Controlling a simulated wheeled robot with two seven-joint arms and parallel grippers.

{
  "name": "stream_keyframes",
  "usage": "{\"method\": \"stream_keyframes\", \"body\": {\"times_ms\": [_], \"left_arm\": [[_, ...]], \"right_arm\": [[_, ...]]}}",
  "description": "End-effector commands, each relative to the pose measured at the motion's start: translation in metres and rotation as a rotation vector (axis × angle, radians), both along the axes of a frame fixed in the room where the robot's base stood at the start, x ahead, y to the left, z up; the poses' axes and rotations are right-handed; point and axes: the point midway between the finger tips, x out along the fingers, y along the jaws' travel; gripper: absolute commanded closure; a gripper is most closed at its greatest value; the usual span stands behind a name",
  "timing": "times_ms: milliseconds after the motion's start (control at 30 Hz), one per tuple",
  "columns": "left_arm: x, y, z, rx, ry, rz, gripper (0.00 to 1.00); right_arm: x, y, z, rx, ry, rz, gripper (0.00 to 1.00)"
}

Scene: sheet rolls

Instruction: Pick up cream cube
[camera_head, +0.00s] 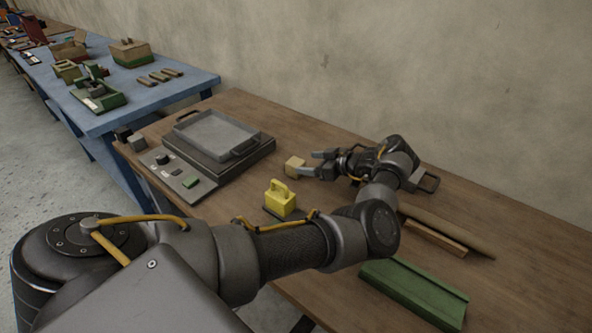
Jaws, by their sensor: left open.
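The cream cube (293,166) sits on the brown wooden table, just off the fingertips of my left gripper. My left gripper (309,163) is open, low over the table, with its fingers pointing left toward the cube. One finger lies behind the other in this view, and the near one partly overlaps the cube's right side. I cannot tell whether the fingers touch it. My right gripper is not in view.
A yellow handled block (280,201) stands close in front of the cube. A grey tray (215,134) on a dark base and a control panel are to the left. A green channel piece (414,291) and wooden rods (446,230) lie right. A blue table (165,91) stands behind.

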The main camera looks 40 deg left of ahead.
Motion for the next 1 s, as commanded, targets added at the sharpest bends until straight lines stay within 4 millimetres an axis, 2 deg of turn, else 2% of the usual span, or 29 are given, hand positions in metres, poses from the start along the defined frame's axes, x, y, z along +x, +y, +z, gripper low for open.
{"method": "stream_keyframes", "body": {"times_ms": [67,300,600,1000], "left_arm": [[-0.003,0.012,-0.002,0.004,0.004,0.003,0.29],[-0.006,0.04,-0.016,0.003,0.002,0.001,0.29],[-0.006,0.043,-0.019,0.0,0.0,0.001,0.29],[-0.006,0.043,-0.018,0.001,0.0,0.001,0.8]], "right_arm": [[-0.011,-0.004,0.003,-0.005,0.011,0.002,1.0],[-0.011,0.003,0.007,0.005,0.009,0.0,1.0],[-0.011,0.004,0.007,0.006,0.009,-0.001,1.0],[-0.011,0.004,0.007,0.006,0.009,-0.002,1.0]]}}
